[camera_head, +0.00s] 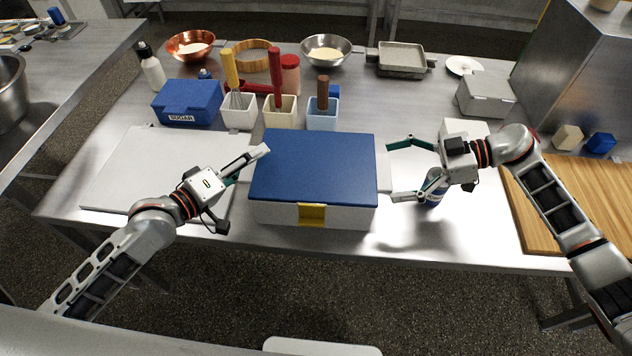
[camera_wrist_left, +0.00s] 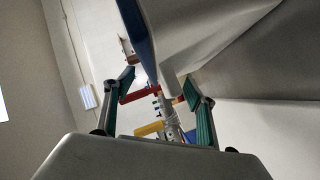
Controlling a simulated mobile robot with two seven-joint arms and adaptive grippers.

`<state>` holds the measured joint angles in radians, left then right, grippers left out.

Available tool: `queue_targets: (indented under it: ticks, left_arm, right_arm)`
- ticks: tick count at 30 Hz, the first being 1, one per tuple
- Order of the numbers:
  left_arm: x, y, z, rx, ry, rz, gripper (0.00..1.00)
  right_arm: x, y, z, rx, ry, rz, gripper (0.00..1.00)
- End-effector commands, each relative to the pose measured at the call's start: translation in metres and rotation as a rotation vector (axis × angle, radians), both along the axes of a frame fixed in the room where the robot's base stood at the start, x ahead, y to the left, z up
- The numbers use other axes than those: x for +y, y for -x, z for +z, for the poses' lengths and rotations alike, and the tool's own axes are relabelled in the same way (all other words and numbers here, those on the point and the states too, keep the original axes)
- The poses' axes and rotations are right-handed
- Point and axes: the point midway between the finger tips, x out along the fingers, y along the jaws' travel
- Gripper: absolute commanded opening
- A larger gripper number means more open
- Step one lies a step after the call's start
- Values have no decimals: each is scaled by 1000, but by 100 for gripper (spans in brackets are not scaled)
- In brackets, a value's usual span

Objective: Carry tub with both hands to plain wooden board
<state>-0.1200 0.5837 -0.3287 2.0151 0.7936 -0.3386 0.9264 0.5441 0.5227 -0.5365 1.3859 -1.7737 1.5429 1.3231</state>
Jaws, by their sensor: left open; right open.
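The tub (camera_head: 312,170) is a white box with a blue lid and yellow front latch, standing at the middle of the table's front. My left gripper (camera_head: 262,152) is at the tub's left side, one finger near the lid's edge; the other finger is not clear there. In the left wrist view its two fingers (camera_wrist_left: 159,84) are apart, with the tub's white wall (camera_wrist_left: 185,35) beyond and between them. My right gripper (camera_head: 391,171) is open at the tub's right side, its fingers spread around a pale side handle. The plain wooden board (camera_head: 527,212) lies at the right, partly behind my right arm.
A blue can (camera_head: 436,190) stands under my right gripper. A white board (camera_head: 120,180) lies left of the tub. Behind are a sugar box (camera_head: 188,103), utensil holders (camera_head: 281,110), bowls and a grey box (camera_head: 486,95).

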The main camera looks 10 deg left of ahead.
Motion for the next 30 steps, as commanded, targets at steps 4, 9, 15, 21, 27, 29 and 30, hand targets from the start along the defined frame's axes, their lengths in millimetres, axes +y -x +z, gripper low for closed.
queue_targets:
  ticks: [4,9,15,21,27,29,30]
  left_arm:
    - [-4,-6,-1,0,-1,-1,56]
    - [-5,-7,-2,0,-1,-1,56]
    - [-5,-7,-1,0,-1,-1,35]
    - [-4,-6,-2,-1,-3,-1,0]
    - [-5,-8,3,-9,-1,-1,0]
    - [-5,-8,3,-10,-2,-1,0]
    - [-5,-8,3,-10,-3,-2,0]
  right_arm:
    - [7,0,-3,0,0,-1,96]
    - [7,0,-3,0,1,-1,96]
    - [7,0,-3,0,1,-1,75]
    - [7,0,-3,0,1,0,23]
    - [8,-1,0,-4,-5,1,20]
    - [8,-1,1,-4,-5,2,20]
    - [9,0,1,-4,-5,2,20]
